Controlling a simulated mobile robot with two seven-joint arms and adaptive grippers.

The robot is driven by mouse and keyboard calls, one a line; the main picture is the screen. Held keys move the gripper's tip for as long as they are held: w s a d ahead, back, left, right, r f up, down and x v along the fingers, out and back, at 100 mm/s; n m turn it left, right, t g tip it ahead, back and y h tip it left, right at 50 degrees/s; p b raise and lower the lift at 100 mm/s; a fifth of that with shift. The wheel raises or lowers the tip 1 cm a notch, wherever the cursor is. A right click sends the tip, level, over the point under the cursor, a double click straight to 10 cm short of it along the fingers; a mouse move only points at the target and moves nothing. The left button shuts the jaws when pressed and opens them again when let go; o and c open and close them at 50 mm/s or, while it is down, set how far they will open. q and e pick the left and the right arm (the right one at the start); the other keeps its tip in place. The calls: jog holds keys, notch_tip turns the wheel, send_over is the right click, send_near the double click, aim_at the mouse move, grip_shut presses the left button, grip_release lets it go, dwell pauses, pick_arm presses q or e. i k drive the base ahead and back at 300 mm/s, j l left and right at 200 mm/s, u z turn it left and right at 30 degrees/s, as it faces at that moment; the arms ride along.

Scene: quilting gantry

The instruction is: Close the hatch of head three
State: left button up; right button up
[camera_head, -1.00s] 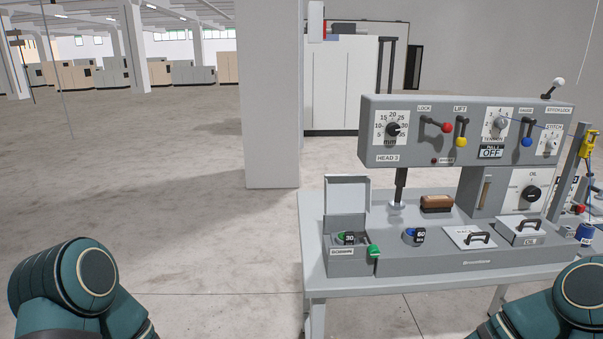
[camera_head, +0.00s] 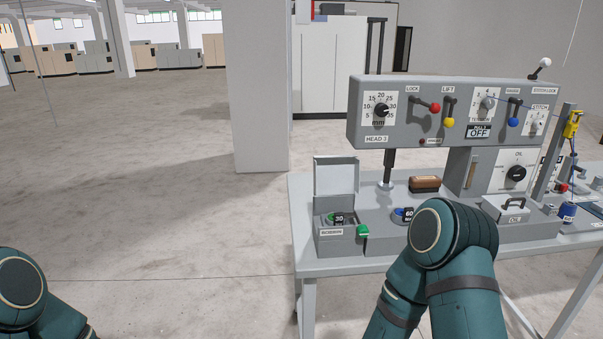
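The grey machine head (camera_head: 440,118) labelled HEAD 3 stands over a grey bed on the table. At the bed's left end is an open bobbin box (camera_head: 327,243). Its pale lid (camera_head: 335,176) stands upright at the back. Inside lies a green-rimmed bobbin (camera_head: 334,219) tagged 30. A green latch or knob (camera_head: 363,231) sits at the box's right front. An oil cover (camera_head: 505,208) with a dark handle lies down on the right of the bed. My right arm hides the plate left of it. Neither gripper shows; only links of my arms are in view.
A brown-topped block (camera_head: 425,183) and a bobbin tagged 60 (camera_head: 402,214) sit on the bed. The table (camera_head: 350,265) has spools and a yellow fitting at its right. A white pillar (camera_head: 260,90) stands behind left. The floor left of the table is clear.

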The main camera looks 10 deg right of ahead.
aim_at(335, 175)
jog(key=i+j+u, duration=0.1)
jog(key=i+u, duration=0.4)
jog(key=i, duration=3.15)
jog(key=i+j+z, duration=0.1)
jog(key=i+z, duration=0.3)
jog(key=i+j+z, duration=0.2)
jog(key=i+z, duration=0.25)
jog(key=z, duration=3.9)
jog(key=i+l+z, duration=0.15)
jog(key=i, duration=0.2)
